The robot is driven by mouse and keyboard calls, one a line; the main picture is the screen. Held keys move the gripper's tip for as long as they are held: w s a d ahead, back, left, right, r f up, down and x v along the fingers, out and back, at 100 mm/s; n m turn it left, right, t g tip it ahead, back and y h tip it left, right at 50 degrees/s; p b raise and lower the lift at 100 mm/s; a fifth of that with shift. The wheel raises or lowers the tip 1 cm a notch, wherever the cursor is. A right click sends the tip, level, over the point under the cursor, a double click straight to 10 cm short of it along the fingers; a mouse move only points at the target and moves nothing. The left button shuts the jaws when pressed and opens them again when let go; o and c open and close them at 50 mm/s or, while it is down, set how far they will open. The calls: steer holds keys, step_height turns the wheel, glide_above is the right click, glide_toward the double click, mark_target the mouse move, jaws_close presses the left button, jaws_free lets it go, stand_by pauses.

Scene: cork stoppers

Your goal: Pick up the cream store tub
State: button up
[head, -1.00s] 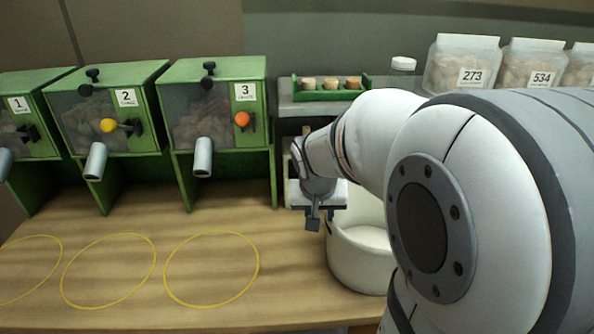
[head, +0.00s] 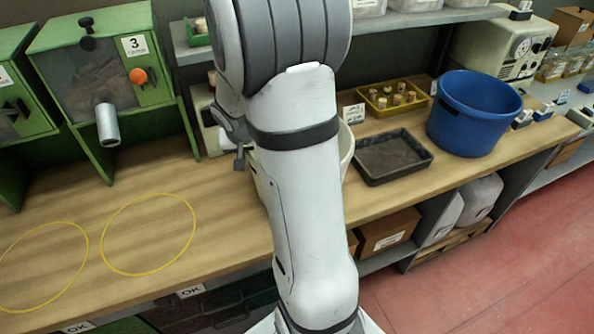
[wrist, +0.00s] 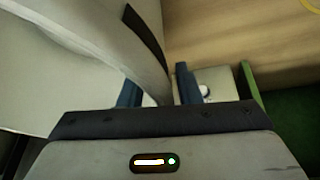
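The cream store tub (head: 347,150) stands on the wooden bench in the head view, mostly hidden behind my arm, with slivers showing on both sides. In the wrist view its pale curved wall (wrist: 110,38) fills the upper left, with a dark strip along the rim. My gripper (wrist: 157,82) has its two blue fingers apart, with the tub's wall passing between them. A gap shows between the wall and the right finger, so the gripper looks open around the rim. In the head view, part of my gripper (head: 240,152) shows at the tub's left side.
A black tray (head: 393,157), a yellow tray of corks (head: 380,108) and a blue bucket (head: 475,112) stand right of the tub. Green dispenser 3 (head: 160,95) is to the left. A yellow ring (head: 148,272) marks clear bench in front of it. A shelf overhangs behind.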

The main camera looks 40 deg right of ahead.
steer(key=shift+f, duration=0.1)
jaws_close()
stand_by(0.6)
